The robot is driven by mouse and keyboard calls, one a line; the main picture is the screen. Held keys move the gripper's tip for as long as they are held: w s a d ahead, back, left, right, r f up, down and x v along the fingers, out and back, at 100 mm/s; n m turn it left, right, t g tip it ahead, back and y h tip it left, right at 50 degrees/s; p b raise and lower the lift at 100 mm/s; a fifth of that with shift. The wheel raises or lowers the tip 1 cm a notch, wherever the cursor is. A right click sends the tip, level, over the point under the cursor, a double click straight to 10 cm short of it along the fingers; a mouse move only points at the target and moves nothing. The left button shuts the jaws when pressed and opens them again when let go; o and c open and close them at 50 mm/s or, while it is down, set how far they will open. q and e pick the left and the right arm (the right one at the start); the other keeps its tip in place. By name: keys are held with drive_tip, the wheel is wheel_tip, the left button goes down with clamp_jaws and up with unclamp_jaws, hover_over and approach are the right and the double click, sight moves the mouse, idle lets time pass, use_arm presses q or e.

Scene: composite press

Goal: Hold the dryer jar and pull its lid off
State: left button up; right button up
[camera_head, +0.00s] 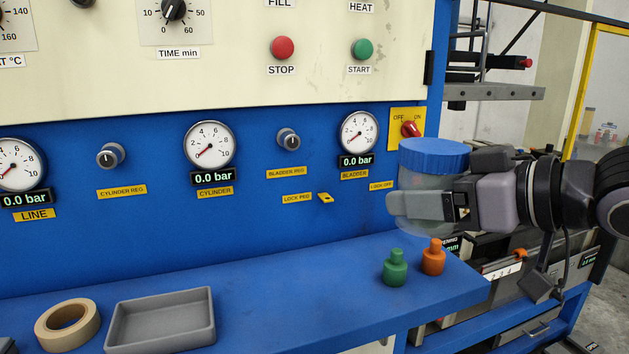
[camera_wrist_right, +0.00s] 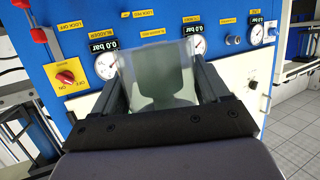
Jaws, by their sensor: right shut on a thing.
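The dryer jar (camera_head: 420,176) is a clear, slightly cloudy jar with a blue lid (camera_head: 433,153) seated on top. It is upright in the head view, held above the right end of the blue bench. My right gripper (camera_head: 410,205) comes in from the right and is shut on the jar's body below the lid. In the right wrist view the jar (camera_wrist_right: 158,75) sits between the two dark fingers, and its translucent wall fills the gap. The lid is not clearly visible there. My left gripper is not in view.
A green bottle (camera_head: 395,268) and an orange bottle (camera_head: 434,258) stand on the blue bench (camera_head: 290,300) below the jar. A grey tray (camera_head: 160,348) and a tape roll (camera_head: 67,325) lie at left. The press panel with gauges (camera_head: 209,144) rises behind. The bench middle is clear.

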drive_tip(key=shift+s+d+f, duration=0.1)
drive_tip(key=shift+d+f, duration=0.05)
drive_tip(key=shift+f, duration=0.1)
wheel_tip(320, 180, down, 15)
drive_tip(key=w+d+m+t+h, duration=0.2)
drive_tip(key=m+h, duration=0.2)
drive_tip(key=s+d+f+m+t+h, duration=0.1)
drive_tip(key=s+d+f+m+h, duration=0.1)
drive_tip(key=s+d+f+h, duration=0.1)
drive_tip(key=s+d+f+m+h, duration=0.2)
drive_tip(key=s+f, duration=0.3)
drive_tip(key=f, duration=0.3)
drive_tip(key=shift+d+f+t+h, duration=0.3)
drive_tip(key=shift+d+t+h, duration=0.1)
drive_tip(key=shift+d, duration=0.05)
